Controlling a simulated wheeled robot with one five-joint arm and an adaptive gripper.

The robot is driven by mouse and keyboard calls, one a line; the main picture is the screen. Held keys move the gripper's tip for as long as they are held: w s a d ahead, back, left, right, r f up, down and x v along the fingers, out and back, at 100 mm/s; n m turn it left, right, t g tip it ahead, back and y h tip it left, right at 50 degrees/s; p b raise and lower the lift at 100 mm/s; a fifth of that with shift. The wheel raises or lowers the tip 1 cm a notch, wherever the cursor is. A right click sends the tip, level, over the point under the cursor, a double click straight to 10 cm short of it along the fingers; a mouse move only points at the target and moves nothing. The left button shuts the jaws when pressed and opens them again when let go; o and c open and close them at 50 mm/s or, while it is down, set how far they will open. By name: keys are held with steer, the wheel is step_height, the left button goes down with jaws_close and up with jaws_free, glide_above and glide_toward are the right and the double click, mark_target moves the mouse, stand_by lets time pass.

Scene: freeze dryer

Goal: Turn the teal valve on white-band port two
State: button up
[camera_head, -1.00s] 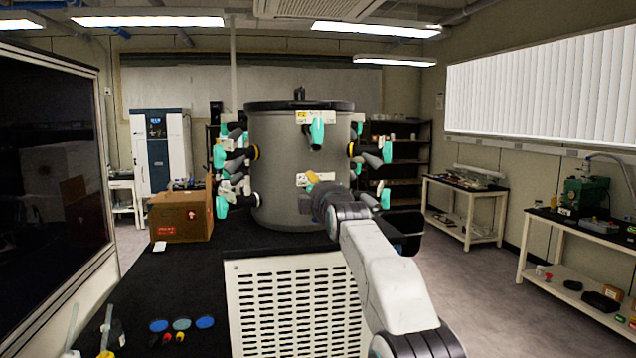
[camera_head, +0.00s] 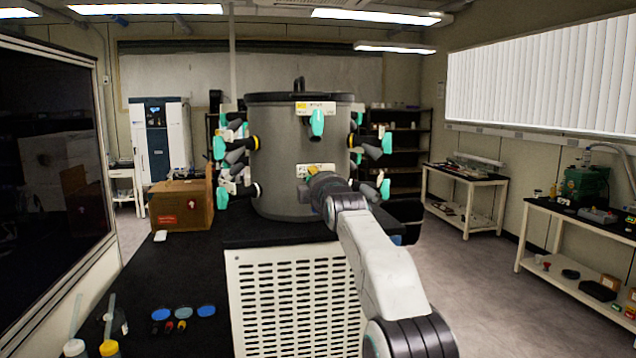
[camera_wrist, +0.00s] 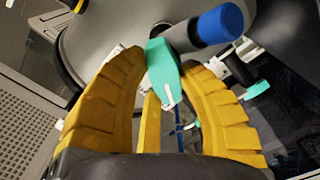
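A grey drum (camera_head: 283,190) stands on the black bench, with teal-handled valves on ports around its side. In the wrist view a teal valve handle (camera_wrist: 161,66) with a white tip hangs between the yellow fingers of my gripper (camera_wrist: 168,66). The fingers are open, one on each side of it; I cannot tell whether they touch it. A dark port tube with a blue end (camera_wrist: 220,23) extends to the upper right. In the head view my gripper is at the drum's lower front, mostly hidden by my arm. No port number or white band is readable.
Another port with a yellow band (camera_wrist: 72,5) is at the upper left of the wrist view. A cardboard box (camera_head: 180,207) stands left of the drum. The floor at right is open.

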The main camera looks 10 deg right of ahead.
jaws_close()
steer(key=m+p, duration=0.1)
steer(key=m, duration=0.4)
steer(key=shift+d, duration=0.15)
steer(key=m, duration=0.3)
steer(key=shift+f+p, duration=0.1)
steer(key=shift+p, duration=0.2)
steer(key=shift+d+m, duration=0.1)
steer(key=shift+m, duration=2)
steer(key=o, duration=0.7)
jaws_free()
steer(key=shift+f, duration=0.1)
